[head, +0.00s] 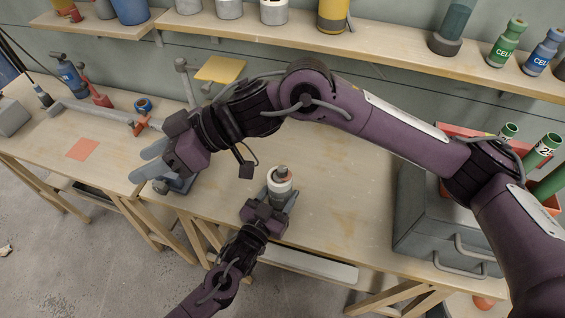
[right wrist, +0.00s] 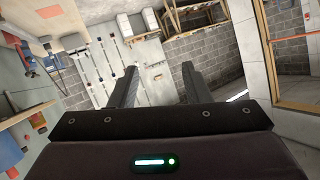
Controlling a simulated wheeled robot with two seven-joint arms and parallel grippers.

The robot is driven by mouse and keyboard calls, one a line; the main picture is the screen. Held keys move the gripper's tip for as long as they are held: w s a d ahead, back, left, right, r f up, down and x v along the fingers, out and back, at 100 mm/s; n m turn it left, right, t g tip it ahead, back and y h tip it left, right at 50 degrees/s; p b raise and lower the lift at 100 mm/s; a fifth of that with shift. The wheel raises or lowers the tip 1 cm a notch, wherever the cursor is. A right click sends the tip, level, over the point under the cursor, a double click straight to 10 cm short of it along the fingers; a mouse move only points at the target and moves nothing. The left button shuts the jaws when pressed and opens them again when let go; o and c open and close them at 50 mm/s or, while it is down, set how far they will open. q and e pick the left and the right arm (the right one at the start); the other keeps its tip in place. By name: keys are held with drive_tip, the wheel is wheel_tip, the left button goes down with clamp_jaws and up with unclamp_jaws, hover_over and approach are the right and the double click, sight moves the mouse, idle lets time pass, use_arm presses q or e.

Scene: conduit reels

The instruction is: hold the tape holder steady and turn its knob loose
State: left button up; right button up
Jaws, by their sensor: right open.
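The tape holder (head: 281,188) stands on the wooden workbench, with a pale roll around a reddish-brown core and a grey knob (head: 281,171) on top. My left gripper (head: 274,204) is at the near side of the tape holder, low by its base. Its fingers are mostly hidden, so I cannot tell whether they close on it. My right gripper (head: 143,164) is open, well left of the tape holder, over the bench. In the right wrist view its two fingers (right wrist: 157,88) are spread with nothing between them, and the tape holder does not show there.
My right arm crosses above the bench behind the tape holder. A grey toolbox (head: 440,232) stands at the right, with green bottles behind it. An orange square (head: 82,149) lies at the left. A shelf (head: 390,60) with containers runs along the wall. Bench right of the holder is clear.

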wheel_tip(320, 180, down, 3)
drive_tip(key=d+h, duration=0.1)
drive_tip(key=h, duration=0.3)
drive_tip(key=m+t+h, duration=0.3)
drive_tip(key=m+h, duration=0.3)
drive_tip(key=h, duration=0.3)
hover_over(283, 168)
wheel_tip(283, 168, down, 12)
drive_tip(key=shift+r, duration=0.1)
drive_tip(key=shift+c, duration=0.2)
clamp_jaws()
